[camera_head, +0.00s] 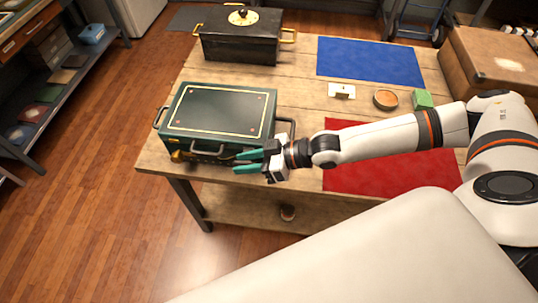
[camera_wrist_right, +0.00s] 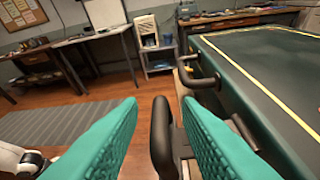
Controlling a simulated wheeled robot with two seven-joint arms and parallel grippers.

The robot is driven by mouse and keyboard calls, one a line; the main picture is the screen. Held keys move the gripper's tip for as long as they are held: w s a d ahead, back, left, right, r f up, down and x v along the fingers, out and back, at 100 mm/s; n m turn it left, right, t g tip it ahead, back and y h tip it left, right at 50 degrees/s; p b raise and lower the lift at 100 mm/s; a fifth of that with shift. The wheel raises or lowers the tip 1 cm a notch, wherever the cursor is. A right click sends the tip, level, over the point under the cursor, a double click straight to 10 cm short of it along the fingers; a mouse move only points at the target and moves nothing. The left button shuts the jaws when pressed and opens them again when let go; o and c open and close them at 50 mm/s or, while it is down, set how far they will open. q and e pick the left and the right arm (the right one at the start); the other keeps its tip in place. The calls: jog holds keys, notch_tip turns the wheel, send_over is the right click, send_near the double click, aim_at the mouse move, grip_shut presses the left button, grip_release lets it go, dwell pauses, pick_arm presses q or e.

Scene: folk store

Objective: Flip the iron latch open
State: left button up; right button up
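A dark green case (camera_head: 222,110) with a yellow border line on its lid sits on the wooden table, lid down. Its front has a brass part (camera_head: 177,156) at the left and dark iron fittings (camera_head: 207,151). My right gripper (camera_head: 238,162), with teal fingers, is at the front right of the case, pointing left along its front. It is open. In the right wrist view a dark upright iron piece (camera_wrist_right: 162,140), perhaps the latch, stands between the spread fingers, not visibly gripped. Farther along the front is a dark handle (camera_wrist_right: 200,80). My left gripper is not in view.
A black chest (camera_head: 240,40) with brass handles stands behind the case. A blue mat (camera_head: 370,62), a red mat (camera_head: 375,180), a white plate with a small fitting (camera_head: 341,91), a round tin (camera_head: 385,99) and a green block (camera_head: 422,99) lie to the right. Open floor is in front.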

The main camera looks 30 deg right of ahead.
jog(key=p+v, duration=0.1)
jog(key=v, duration=0.8)
dwell(0.5)
